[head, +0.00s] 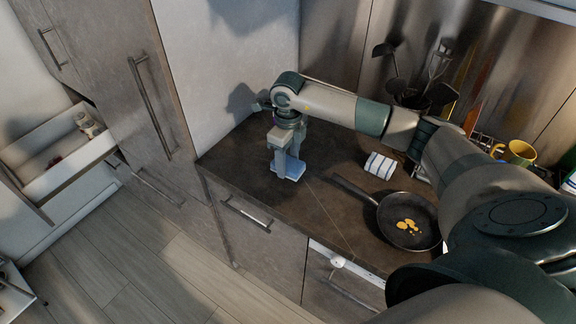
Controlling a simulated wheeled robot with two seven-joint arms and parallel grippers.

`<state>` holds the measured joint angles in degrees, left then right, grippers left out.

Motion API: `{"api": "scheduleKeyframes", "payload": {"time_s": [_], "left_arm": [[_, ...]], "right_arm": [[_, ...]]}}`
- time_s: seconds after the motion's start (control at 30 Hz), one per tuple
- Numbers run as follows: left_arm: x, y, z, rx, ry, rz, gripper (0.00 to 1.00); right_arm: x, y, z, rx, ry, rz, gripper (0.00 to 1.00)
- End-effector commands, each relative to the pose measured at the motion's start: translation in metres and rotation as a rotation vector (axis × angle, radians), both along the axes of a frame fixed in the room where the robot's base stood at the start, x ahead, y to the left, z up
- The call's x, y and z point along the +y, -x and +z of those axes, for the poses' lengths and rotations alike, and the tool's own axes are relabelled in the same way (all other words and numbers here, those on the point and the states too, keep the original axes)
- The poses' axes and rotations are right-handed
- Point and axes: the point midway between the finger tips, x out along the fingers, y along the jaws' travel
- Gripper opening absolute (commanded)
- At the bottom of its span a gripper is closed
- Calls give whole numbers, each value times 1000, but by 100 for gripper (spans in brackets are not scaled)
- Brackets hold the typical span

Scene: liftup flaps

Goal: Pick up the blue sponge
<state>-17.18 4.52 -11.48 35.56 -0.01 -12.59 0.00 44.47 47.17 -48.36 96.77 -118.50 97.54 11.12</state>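The blue sponge (292,170) is at the left end of the dark countertop, near its front edge. My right gripper (287,163) points down over it, with the fingers at the sponge and hiding part of it. I cannot tell whether the fingers are open around the sponge or pressed onto it. No gap shows clearly between sponge and counter. My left gripper is not in view.
A frying pan (424,237) with yellow food lies on the counter (322,217) to the right. A blue-striped white cloth or roll (380,165), a utensil holder and a yellow mug (515,152) stand behind. An open drawer (67,178) juts out at left.

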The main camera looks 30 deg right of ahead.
Motion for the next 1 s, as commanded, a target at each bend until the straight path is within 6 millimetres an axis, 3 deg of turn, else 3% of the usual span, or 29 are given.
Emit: {"api": "scheduleKeyframes", "payload": {"time_s": [0.03,0.1,0.57,0.83,1.0], "left_arm": [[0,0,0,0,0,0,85],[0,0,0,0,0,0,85],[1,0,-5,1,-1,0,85],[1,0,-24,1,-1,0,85],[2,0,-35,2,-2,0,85]], "right_arm": [[0,0,0,0,0,0,36],[0,0,0,0,0,0,24],[0,-1,6,-2,-1,0,24],[0,-2,39,-7,0,1,24],[-13,29,55,-3,3,1,24]]}}
